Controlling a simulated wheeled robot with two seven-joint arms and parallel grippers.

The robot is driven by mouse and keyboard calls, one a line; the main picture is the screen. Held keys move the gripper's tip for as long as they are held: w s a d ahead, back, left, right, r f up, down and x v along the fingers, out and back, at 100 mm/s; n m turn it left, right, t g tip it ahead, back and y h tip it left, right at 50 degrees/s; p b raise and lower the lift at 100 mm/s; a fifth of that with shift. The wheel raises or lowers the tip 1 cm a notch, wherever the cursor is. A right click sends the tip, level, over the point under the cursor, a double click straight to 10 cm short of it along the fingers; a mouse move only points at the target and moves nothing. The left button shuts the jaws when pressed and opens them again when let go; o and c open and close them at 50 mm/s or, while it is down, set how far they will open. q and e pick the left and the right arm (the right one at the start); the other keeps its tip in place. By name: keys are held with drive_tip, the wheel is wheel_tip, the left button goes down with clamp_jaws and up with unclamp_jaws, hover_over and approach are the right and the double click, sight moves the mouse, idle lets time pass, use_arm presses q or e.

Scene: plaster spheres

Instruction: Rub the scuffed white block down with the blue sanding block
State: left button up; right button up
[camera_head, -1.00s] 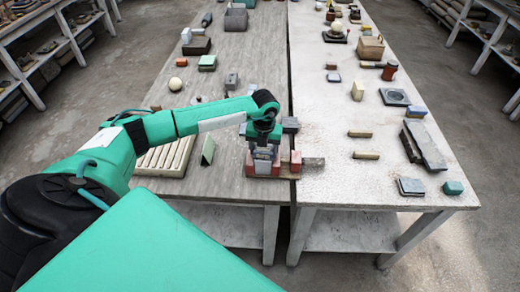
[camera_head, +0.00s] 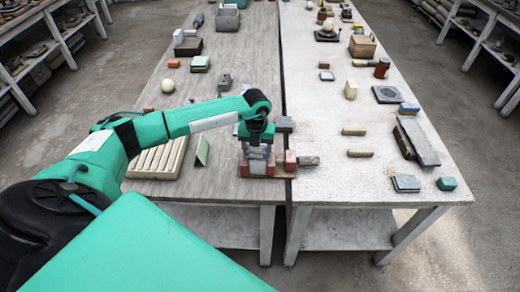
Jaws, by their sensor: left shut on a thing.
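My left gripper (camera_head: 257,158) points down at the near right corner of the left, grey-brown table. It is shut on a small block, seemingly the blue sanding block, mostly hidden between its fingers. Pale grey-white surfaces show around the fingertips, perhaps the scuffed white block, but I cannot separate it clearly from the gripper. Low red pieces (camera_head: 245,169) flank this spot, and an upright red block (camera_head: 290,161) stands just right of it, with a grey-brown piece (camera_head: 308,161) beside that. Whether the held block touches the white one cannot be told. My right gripper is out of view.
A ribbed cream tray (camera_head: 152,160) and a green wedge (camera_head: 202,150) lie left of the gripper. A dark grey block (camera_head: 284,124) is close behind it. The right, white table (camera_head: 320,187) has clear room at its near left, with a teal block (camera_head: 447,183) at its near right.

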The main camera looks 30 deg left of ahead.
use_arm(q)
drive_tip(key=shift+s+a+f, duration=0.1)
drive_tip(key=shift+s+a, duration=0.35)
drive_tip(key=shift+a, duration=0.35)
drive_tip(key=shift+d, duration=0.1)
drive_tip(key=shift+w+d+r, duration=0.55)
drive_tip(key=shift+d+r, duration=0.2)
drive_tip(key=shift+d, duration=0.15)
drive_tip(key=shift+r, duration=0.1)
drive_tip(key=shift+r+p, duration=0.6)
drive_tip(key=shift+r, duration=0.55)
drive_tip(key=shift+p, duration=0.3)
